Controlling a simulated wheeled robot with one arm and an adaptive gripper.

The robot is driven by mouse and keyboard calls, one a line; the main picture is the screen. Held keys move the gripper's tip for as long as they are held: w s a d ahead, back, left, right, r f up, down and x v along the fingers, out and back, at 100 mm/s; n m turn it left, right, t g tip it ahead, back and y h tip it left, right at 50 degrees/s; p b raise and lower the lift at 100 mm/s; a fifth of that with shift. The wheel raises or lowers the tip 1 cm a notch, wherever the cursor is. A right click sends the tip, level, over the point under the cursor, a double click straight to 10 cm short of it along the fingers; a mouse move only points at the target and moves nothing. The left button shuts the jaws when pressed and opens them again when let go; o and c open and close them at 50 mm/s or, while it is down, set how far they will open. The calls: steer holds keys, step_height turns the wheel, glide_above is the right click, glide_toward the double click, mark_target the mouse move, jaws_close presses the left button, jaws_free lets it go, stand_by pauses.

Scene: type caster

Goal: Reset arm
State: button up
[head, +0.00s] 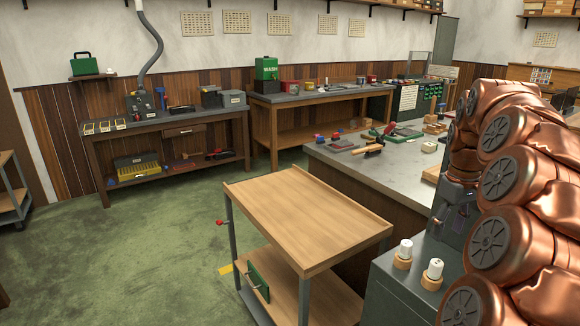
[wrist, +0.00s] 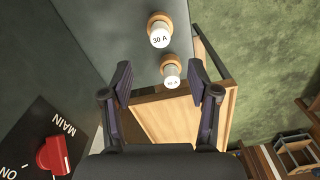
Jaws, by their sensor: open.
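My gripper (wrist: 160,66) shows in the wrist view with its two dark fingers spread wide and nothing held between them. Below and beyond the fingers is a grey cabinet top bearing two white-capped fuses in tan rings. One fuse (wrist: 160,35) reads "30 A"; the other (wrist: 172,78) is smaller in view, between the fingers but apparently lower than them. In the head view the same pair, a left fuse (head: 403,250) and a right fuse (head: 433,270), stands upright on the cabinet (head: 400,287). My copper-coloured arm is folded at the right of the head view.
A red switch (wrist: 55,156) with MAIN and ON labels is at the wrist view's lower left. A wooden-topped cart (head: 305,215) stands left of the cabinet. Behind it is a grey-topped workbench (head: 350,165) with tools. Green floor (head: 140,250) is clear at the left.

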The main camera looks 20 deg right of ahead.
steer(key=s+a+n+p, duration=0.1)
steer(key=s+a, duration=0.1)
steer(key=a, duration=0.8)
steer(key=s+a+p, duration=0.1)
steer(key=s+a, duration=0.1)
steer(key=a, duration=0.8)
steer(key=s+a+f+m+g+p, duration=0.1)
steer(key=s+a+f, duration=0.2)
steer(key=s+a, duration=0.3)
steer(key=s+a+f+p, duration=0.2)
steer(key=s+a, duration=0.4)
steer(key=s, duration=0.7)
steer(key=shift+s+a+f+m+g, duration=0.3)
steer(key=shift+f+m+g, duration=0.1)
steer(key=shift+f, duration=0.4)
steer(key=shift+d, duration=0.15)
